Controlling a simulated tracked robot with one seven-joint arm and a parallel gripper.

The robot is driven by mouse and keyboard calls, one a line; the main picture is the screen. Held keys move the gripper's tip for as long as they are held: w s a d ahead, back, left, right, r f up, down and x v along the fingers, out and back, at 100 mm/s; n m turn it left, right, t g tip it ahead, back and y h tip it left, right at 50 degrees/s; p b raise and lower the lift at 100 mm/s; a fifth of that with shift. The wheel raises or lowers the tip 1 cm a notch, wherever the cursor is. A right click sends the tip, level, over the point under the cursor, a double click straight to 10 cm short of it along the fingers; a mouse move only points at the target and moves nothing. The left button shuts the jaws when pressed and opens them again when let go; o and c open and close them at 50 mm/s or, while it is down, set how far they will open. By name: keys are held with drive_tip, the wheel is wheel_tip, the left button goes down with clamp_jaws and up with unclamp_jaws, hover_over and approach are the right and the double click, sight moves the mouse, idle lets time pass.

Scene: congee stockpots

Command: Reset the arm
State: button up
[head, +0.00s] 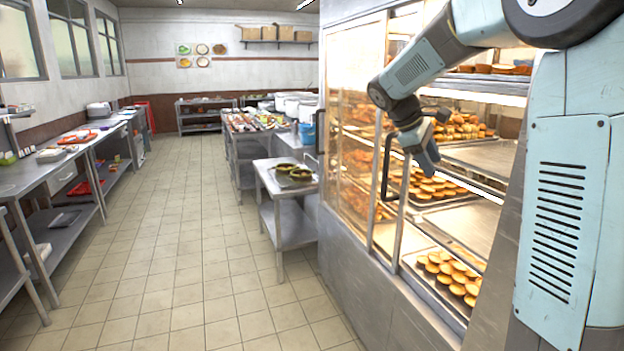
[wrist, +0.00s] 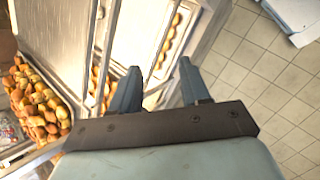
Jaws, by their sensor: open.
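My gripper (head: 427,160) hangs in front of the glass-fronted pastry cabinet (head: 352,255) at the right of the head view, close to its dark door handle (head: 388,168). In the wrist view my gripper (wrist: 160,82) has its two fingers spread apart with nothing between them. Beyond the fingers are the cabinet's frame and trays. My arm reaches in from the upper right of the head view, bent downward at the wrist.
The cabinet holds trays of pastries (head: 450,275). A small steel table (head: 285,185) with dark dishes stands left of it. Steel counters (head: 60,160) line the left wall. White stockpots (head: 297,104) stand farther back. The tiled floor (head: 190,240) between is clear.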

drive_tip(key=s+a+f+m+t+y, duration=0.2)
drive_tip(key=s+m, duration=0.3)
drive_tip(key=s, duration=1)
drive_tip(key=s+a+f+m+t+y, duration=0.1)
drive_tip(key=s+m+y, duration=0.4)
drive_tip(key=s, duration=1)
drive_tip(key=shift+s+a+f+t, duration=0.15)
drive_tip(key=shift+a+f+t, duration=0.25)
drive_tip(key=shift+a+t, duration=0.6)
drive_tip(key=shift+a, duration=0.1)
